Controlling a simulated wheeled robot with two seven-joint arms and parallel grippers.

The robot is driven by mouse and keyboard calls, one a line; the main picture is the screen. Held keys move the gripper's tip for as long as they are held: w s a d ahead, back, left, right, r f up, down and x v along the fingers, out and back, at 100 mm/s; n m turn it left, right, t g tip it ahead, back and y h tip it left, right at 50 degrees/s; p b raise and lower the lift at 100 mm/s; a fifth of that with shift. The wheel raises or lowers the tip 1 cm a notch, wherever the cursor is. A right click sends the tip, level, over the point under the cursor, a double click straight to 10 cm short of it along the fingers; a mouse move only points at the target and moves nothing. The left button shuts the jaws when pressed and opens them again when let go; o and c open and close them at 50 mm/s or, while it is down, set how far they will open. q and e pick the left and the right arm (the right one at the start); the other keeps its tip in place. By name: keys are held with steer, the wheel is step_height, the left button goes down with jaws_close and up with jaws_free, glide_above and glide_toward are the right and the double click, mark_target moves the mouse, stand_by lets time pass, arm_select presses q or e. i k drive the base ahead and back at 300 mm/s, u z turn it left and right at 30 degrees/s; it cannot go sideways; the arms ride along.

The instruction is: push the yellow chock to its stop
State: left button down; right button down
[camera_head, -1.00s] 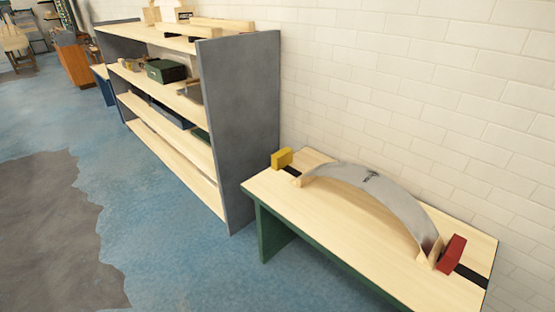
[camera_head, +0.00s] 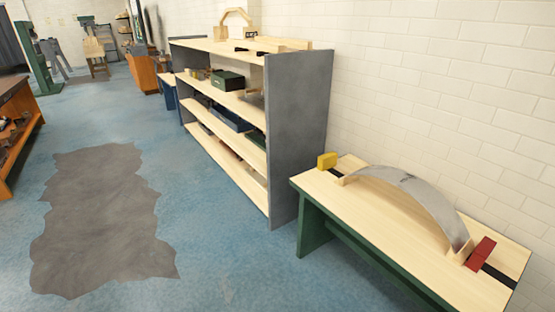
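The yellow chock (camera_head: 327,161) sits at the far left end of a wooden-topped bench with a green frame (camera_head: 375,215), by a short dark strip. A curved grey metal piece (camera_head: 412,195) arches along the bench top between pale wooden blocks. A red chock (camera_head: 481,253) sits at the near right end on a black strip. The yellow chock appears apart from the arch's left block. Neither of my grippers is in view.
A grey-sided shelf unit (camera_head: 298,130) stands just left of the bench, against the white brick wall. An orange-sided bench (camera_head: 22,150) stands at the far left.

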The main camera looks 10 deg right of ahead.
mark_target(327, 161)
steer(key=u, duration=0.35)
steer(key=i, duration=1.1)
steer(key=u, duration=0.2)
